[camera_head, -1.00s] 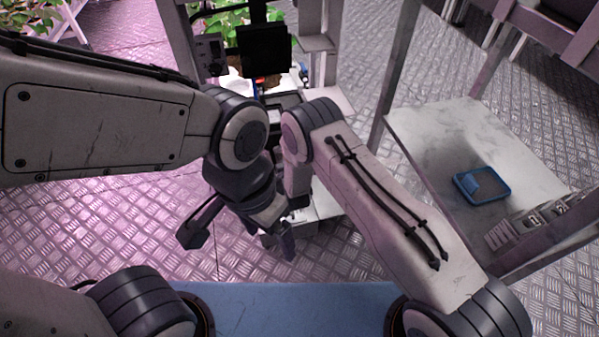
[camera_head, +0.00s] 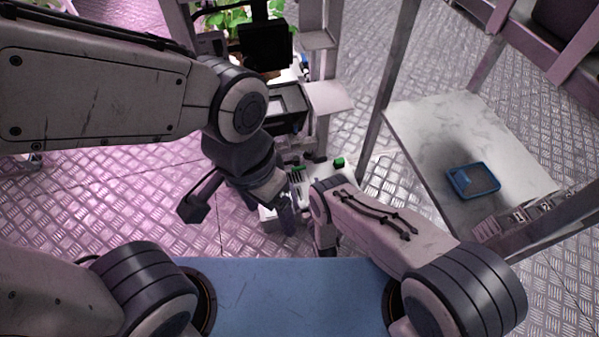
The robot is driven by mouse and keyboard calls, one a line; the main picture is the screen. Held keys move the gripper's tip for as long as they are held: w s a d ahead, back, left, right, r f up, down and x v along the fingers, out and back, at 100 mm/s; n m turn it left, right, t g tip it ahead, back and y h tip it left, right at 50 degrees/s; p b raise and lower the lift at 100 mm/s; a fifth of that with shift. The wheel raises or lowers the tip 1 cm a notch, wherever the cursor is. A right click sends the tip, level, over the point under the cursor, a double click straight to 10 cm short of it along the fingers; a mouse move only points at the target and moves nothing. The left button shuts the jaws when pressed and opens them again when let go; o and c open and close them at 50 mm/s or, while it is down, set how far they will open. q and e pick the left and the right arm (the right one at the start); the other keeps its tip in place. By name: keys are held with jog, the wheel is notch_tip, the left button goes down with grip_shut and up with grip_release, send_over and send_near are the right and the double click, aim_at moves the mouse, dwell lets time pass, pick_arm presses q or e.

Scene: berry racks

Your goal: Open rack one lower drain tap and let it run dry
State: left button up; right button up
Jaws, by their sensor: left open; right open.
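A pale-framed rack (camera_head: 325,60) with green plants (camera_head: 240,20) stands at top centre; I cannot read its number. I cannot make out a drain tap on it. My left gripper (camera_head: 241,212) hangs in front of the rack's foot, with its dark fingers wide apart and nothing visible between them. My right arm's wrist (camera_head: 322,200) is just right of it, over a low white unit; my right gripper's fingers cannot be made out there. Small green-topped parts (camera_head: 339,162) show on the white unit (camera_head: 320,174) beyond this wrist.
A dark box (camera_head: 266,46) and a dark-rimmed tray (camera_head: 287,106) are on the rack. A pale shelf (camera_head: 470,130) at right bears a blue-rimmed container (camera_head: 473,181). Patterned metal floor (camera_head: 130,215) is open at left.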

aim_at(299, 170)
jog(key=b+x, duration=0.2)
jog(key=x, duration=0.4)
jog(key=shift+f, duration=0.15)
jog(key=shift+w+a, duration=0.2)
jog(key=shift+w, duration=0.35)
jog(key=c, duration=1.4)
